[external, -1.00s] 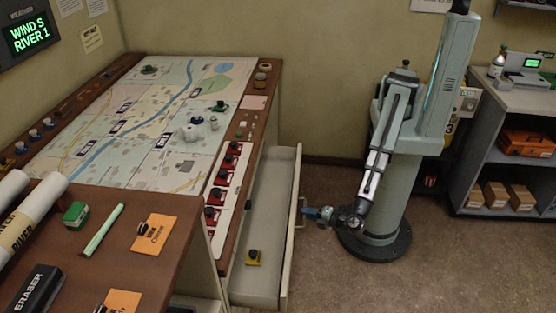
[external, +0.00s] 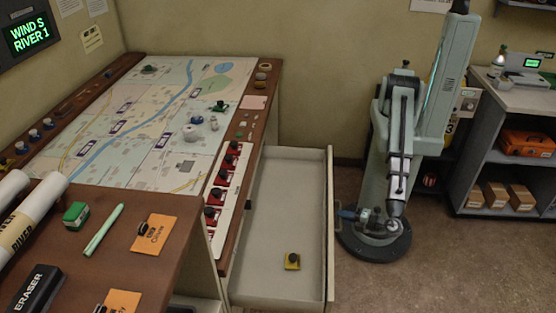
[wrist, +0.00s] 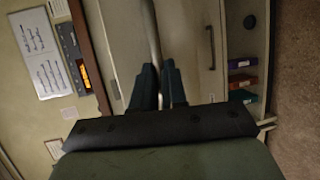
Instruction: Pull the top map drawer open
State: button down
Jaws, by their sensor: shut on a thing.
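The top map drawer (external: 277,215) stands well out from the console's right side in the external view. The bar handle (wrist: 150,35) runs along the drawer's front and passes between my fingers in the wrist view. My gripper (external: 343,214) is at the drawer's front face, shut on the handle. In the wrist view my gripper (wrist: 160,84) shows its two dark fingers close on either side of the bar. In the external view the fingertips are partly hidden by the drawer front.
The console top carries a map (external: 150,120) with small pieces. A grey shelf (external: 500,150) with boxes stands at the right. Another handle (wrist: 210,48) shows in the wrist view.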

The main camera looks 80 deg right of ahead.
jog(key=c, duration=1.2)
grip_release()
jog(key=v, duration=1.3)
jog(key=shift+s+a+r, duration=0.1)
jog(key=shift+s+a, duration=0.05)
jog(key=shift+s, duration=0.2)
jog(key=shift+w, duration=0.1)
